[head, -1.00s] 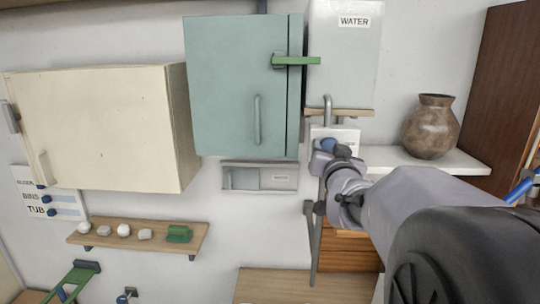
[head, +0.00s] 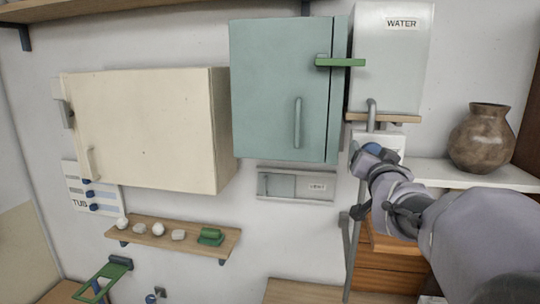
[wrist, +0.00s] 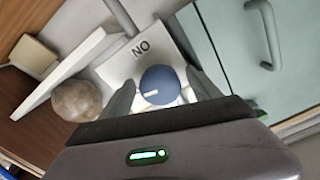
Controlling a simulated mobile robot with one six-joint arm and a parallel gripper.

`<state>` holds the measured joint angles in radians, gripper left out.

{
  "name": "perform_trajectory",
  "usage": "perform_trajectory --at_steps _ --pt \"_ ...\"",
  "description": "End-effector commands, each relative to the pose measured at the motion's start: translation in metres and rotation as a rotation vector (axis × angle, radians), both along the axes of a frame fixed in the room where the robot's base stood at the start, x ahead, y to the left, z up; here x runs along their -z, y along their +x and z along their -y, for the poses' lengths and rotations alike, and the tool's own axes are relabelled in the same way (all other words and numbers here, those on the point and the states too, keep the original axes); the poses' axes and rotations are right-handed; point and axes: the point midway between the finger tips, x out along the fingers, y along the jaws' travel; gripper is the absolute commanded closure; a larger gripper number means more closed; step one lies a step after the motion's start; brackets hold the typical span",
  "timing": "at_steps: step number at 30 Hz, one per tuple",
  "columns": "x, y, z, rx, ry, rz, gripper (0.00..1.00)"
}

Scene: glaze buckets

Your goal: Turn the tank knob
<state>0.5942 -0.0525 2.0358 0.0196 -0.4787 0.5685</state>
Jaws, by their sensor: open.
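The tank knob (wrist: 160,86) is round and blue with a short white mark, on a white plate (wrist: 142,55) lettered "NO" in the wrist view. My gripper (wrist: 160,95) is open, with one dark finger on each side of the knob. I cannot tell whether the fingers touch it. In the head view my gripper (head: 366,158) is at the plate (head: 392,142) below the white tank (head: 391,60) labelled WATER. The gripper partly hides the plate there. A grey pipe (head: 371,112) runs down from the tank.
A teal cabinet (head: 275,90) with a green latch (head: 340,62) is left of the tank. A brown vase (head: 480,140) stands on a white shelf (head: 465,174) to the right. A cream cabinet (head: 145,125) and a small wooden shelf (head: 185,233) are farther left.

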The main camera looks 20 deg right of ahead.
Motion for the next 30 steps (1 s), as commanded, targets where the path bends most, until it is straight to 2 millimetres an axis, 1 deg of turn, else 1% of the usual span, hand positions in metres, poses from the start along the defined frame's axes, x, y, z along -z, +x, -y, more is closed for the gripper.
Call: perform_trajectory --at_steps 2,5,12,15,18,22,30 --pt "0.0 -0.008 -0.005 0.001 -0.001 0.002 0.28" --pt "0.002 -0.028 -0.017 0.0 -0.003 0.002 0.28" --pt "0.001 -0.094 -0.058 0.001 -0.003 0.004 0.28" --pt "-0.001 -0.118 -0.073 0.0 -0.003 0.003 0.28" --pt "-0.002 -0.134 -0.082 0.001 -0.001 0.002 0.28" --pt "-0.001 -0.144 -0.089 0.001 0.0 0.001 0.28" --pt "0.0 -0.146 -0.09 0.001 0.002 -0.001 0.28"
